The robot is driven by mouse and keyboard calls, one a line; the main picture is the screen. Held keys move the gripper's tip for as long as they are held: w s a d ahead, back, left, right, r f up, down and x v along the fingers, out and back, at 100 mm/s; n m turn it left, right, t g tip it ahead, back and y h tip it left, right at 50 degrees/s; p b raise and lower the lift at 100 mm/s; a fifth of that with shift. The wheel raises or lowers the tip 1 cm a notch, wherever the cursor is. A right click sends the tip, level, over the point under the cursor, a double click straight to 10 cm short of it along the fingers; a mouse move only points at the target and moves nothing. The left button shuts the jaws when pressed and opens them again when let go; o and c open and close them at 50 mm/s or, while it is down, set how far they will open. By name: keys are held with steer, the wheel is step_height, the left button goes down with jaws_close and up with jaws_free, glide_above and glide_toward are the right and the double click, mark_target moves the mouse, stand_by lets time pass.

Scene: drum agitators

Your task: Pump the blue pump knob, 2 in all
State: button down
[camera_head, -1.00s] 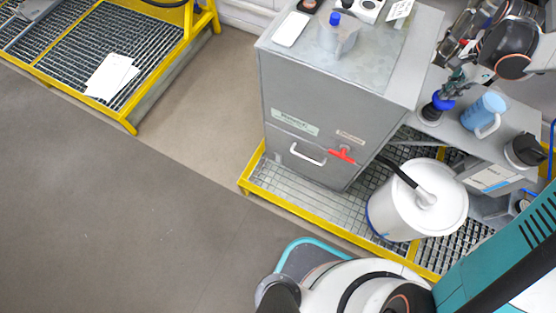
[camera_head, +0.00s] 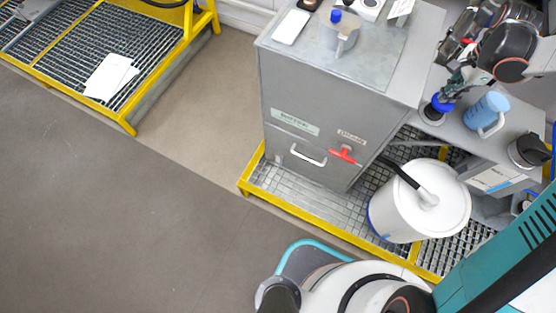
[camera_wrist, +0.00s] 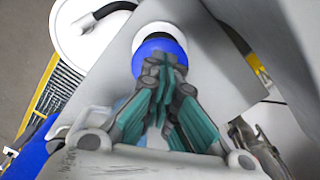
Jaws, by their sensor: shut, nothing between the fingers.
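The blue pump knob (camera_head: 442,103) sits on a dark round base on the grey side shelf, beside the tall grey cabinet. In the wrist view the blue knob (camera_wrist: 152,50) shows at the top middle, with a white ring behind it. My gripper (camera_head: 451,90) is right at the knob from above in the head view. In the wrist view my gripper (camera_wrist: 165,68) has its teal fingers together, with the tips over the knob and hiding part of it. Nothing is held between the fingers. I cannot tell whether the tips press on the knob.
A blue mug (camera_head: 488,112) stands close right of the knob on the shelf. A black-topped item (camera_head: 529,150) is farther right. A white drum (camera_head: 420,205) with a black hose stands below.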

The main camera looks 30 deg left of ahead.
steer(key=shift+r+p, duration=1.1)
steer(key=shift+r, duration=1.05)
steer(key=shift+r+p, duration=1.6)
steer(key=shift+r, duration=1.4)
